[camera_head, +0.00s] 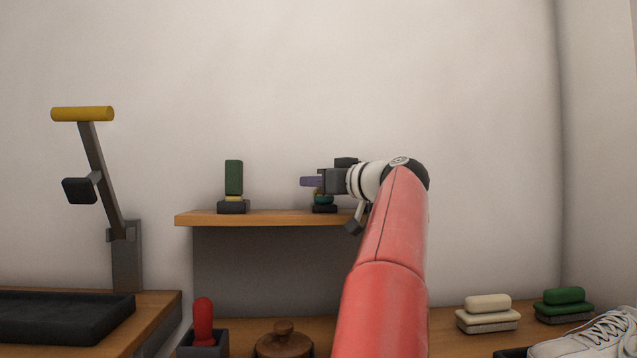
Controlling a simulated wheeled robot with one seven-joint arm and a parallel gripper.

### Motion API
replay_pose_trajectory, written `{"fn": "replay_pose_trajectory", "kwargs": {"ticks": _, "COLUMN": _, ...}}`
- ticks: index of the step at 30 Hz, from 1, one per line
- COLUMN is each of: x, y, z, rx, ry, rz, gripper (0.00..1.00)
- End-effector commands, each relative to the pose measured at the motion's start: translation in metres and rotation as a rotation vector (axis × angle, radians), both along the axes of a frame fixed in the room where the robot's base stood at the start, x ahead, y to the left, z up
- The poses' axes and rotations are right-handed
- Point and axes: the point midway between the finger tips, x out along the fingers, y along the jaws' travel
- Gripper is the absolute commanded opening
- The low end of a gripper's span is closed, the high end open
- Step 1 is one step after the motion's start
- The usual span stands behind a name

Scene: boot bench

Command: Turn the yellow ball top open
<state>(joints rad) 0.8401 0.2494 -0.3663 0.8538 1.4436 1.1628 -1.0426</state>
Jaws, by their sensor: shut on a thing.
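A small fitting with a dark base (324,209) stands on the wooden shelf, with a teal band (323,199) and a small yellow-orange part (318,192) above it. A purple bar (310,181) sticks out left at its top. My gripper (325,180) reaches in from the right, level with the bar, and is shut on the top of this fitting. The jaws hide most of that top, so its shape and how far it is turned cannot be told. No clear yellow ball shows.
A green block on a dark base (234,180) stands left on the shelf (270,217). A lever with a yellow bar handle (82,114) rises at far left. Below are a red-handled item (203,322), a wooden knobbed lid (284,342), brushes (488,312) and a shoe (590,338).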

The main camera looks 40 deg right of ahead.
Motion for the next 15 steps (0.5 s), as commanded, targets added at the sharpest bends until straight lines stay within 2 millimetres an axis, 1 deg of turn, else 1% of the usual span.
{"fn": "replay_pose_trajectory", "kwargs": {"ticks": 13, "x": 0.0007, "y": -0.0005, "z": -0.0018, "rx": 0.002, "ry": 0.003, "rz": 0.001, "gripper": 0.07}}
{"fn": "replay_pose_trajectory", "kwargs": {"ticks": 14, "x": 0.0007, "y": -0.0005, "z": -0.0018, "rx": 0.002, "ry": 0.003, "rz": 0.001, "gripper": 0.33}}
{"fn": "replay_pose_trajectory", "kwargs": {"ticks": 15, "x": 0.0007, "y": -0.0005, "z": -0.0018, "rx": 0.002, "ry": 0.003, "rz": 0.001, "gripper": 0.38}}
